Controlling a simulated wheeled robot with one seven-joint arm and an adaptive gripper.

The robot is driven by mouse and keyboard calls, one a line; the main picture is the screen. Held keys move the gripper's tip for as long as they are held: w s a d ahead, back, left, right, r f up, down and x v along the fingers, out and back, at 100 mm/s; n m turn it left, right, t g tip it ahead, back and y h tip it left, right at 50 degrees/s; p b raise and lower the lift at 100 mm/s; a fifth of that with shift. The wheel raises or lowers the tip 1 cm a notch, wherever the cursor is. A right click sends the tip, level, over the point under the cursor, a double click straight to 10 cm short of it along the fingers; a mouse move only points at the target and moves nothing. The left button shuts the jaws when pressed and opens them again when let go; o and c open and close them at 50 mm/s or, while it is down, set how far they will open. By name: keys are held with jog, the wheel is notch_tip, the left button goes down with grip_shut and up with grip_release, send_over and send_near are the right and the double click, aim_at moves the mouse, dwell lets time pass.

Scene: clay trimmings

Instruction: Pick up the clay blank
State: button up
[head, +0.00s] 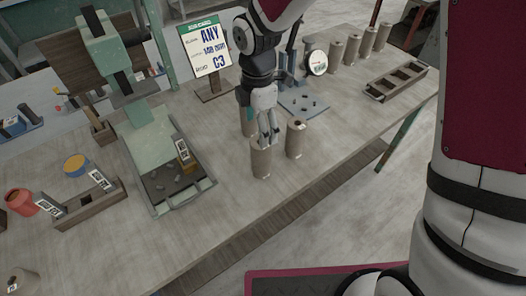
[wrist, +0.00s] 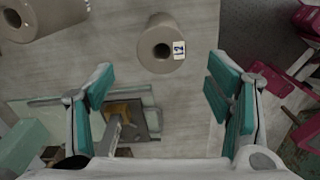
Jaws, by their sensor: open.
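Several beige clay blanks, upright cylinders with a hole in the top, stand on the bench. In the head view, one blank (head: 261,160) stands just below my gripper (head: 269,138), and another (head: 295,140) stands to its right. A third (head: 248,125) is partly hidden behind my gripper. In the wrist view, a labelled blank (wrist: 162,48) lies ahead of my gripper (wrist: 158,88), centred between the open fingers but beyond their tips. Another blank (wrist: 45,16) is cut off at the top left. My gripper is open with nothing between its fingers.
A row of blanks (head: 352,48) stands at the back right, near a slotted wooden rack (head: 396,82). A job card (head: 205,49) reads "ANY" and "C3". A green press with a tray (head: 180,198) is left of my gripper. The bench's front right is clear.

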aim_at(261, 153)
notch_tip(261, 153, down, 6)
jog(key=shift+d+f+p, duration=0.15)
jog(key=shift+f+p, duration=0.3)
jog(key=shift+f, duration=0.85)
jog(key=shift+d+f+p, duration=0.15)
jog(key=shift+f+p, duration=0.3)
jog(key=shift+f, duration=0.85)
jog(key=shift+w, duration=0.1)
grip_shut()
